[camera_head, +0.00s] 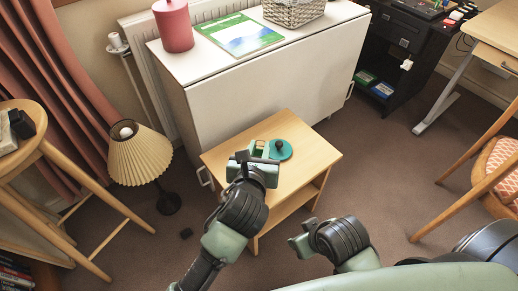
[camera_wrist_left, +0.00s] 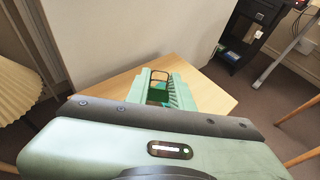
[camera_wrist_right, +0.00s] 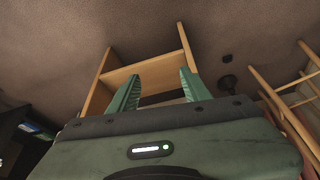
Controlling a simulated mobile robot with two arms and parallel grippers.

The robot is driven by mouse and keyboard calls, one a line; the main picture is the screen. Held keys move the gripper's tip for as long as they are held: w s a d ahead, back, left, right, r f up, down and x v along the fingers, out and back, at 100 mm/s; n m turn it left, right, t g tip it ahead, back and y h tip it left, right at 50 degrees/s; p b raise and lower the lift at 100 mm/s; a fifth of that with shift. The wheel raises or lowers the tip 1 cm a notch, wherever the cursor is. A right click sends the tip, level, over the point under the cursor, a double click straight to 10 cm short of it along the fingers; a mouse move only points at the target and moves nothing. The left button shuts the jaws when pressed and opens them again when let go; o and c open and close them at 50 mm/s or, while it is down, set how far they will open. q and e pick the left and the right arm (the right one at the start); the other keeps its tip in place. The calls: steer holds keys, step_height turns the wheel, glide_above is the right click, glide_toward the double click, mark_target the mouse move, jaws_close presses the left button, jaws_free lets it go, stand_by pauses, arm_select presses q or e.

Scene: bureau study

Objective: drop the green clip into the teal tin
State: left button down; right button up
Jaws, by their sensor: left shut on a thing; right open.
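My left gripper (camera_head: 258,150) is over the small wooden table, pointing down at its top. In the left wrist view its fingers (camera_wrist_left: 159,78) are closed around the green clip (camera_wrist_left: 158,87), whose dark loop shows between the fingertips. A round teal piece with a dark knob (camera_head: 282,150), which looks like the teal tin or its lid, is on the table just right of the fingers. The gripper hides part of that area, and I cannot tell whether the tin is open. My right gripper (camera_wrist_right: 161,76) is open and empty, low in front of the table.
The small table (camera_head: 314,157) stands against a white cabinet (camera_head: 260,95) bearing a red canister (camera_head: 173,27), a magazine (camera_head: 239,34) and a basket (camera_head: 293,12). A pleated lamp (camera_head: 139,157) and wooden stool (camera_head: 22,145) stand left, a chair (camera_head: 497,178) right. Carpet is free right of the table.

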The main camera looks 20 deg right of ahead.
arm_select(q)
steer(key=shift+f+b, duration=0.6)
steer(key=shift+f, duration=0.2)
arm_select(e)
steer(key=shift+w+a+r+t, duration=0.1)
steer(key=shift+w+r+t, duration=0.2)
steer(key=shift+r, duration=0.25)
steer(key=shift+w+a+r+t, duration=0.1)
steer(key=shift+w+r+t, duration=0.2)
steer(key=shift+r, duration=0.25)
arm_select(q)
steer(key=c, duration=1.1)
jaws_free()
steer(key=shift+c, duration=0.2)
steer(key=shift+s, duration=0.1)
